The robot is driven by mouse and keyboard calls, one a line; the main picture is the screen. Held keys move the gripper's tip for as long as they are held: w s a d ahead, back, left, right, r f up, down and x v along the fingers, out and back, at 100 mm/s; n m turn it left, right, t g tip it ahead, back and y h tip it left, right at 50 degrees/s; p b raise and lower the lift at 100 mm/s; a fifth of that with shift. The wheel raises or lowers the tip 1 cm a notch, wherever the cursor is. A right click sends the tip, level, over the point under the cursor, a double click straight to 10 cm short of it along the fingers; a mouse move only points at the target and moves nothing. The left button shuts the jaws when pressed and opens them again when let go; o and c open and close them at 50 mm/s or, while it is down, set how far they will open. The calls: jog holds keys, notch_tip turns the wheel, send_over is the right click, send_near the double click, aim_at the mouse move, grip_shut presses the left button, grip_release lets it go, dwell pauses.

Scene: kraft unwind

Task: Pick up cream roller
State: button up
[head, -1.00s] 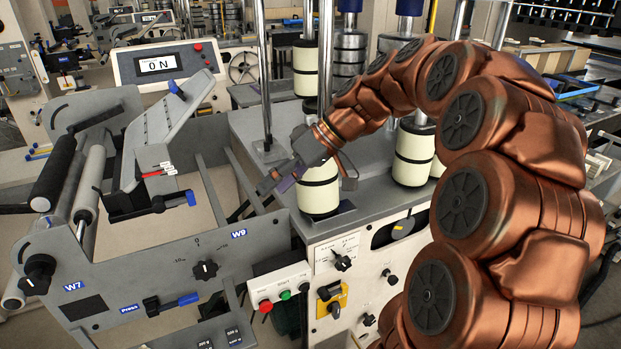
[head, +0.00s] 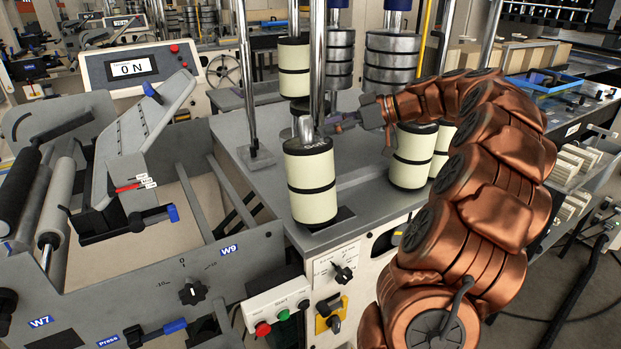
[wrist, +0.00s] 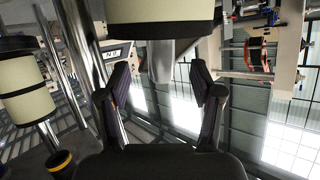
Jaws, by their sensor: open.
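A cream roller (head: 311,183) with black bands and a metal shaft on top stands upright on the grey machine top, near its front edge. My gripper (head: 328,126) is at the height of the shaft, just to its right in the head view. In the wrist view, the roller's body (wrist: 160,12) is at the top edge and its shaft (wrist: 170,60) hangs into the gap between the two spread dark fingers (wrist: 162,85). My gripper is open and holds nothing. I cannot tell whether a finger touches the shaft.
More cream rollers stand behind (head: 293,68) and to the right (head: 411,155). Upright metal posts (head: 247,90) rise close by on the left. Stacked metal weights (head: 392,60) stand at the back. The grey panelled machine (head: 165,275) fills the left front.

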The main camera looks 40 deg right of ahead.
aim_at(307, 134)
jog(key=shift+f+p+x, duration=0.2)
jog(key=shift+p+x, duration=1.15)
jog(key=shift+x, duration=1.8)
jog(key=shift+s, duration=0.15)
grip_shut()
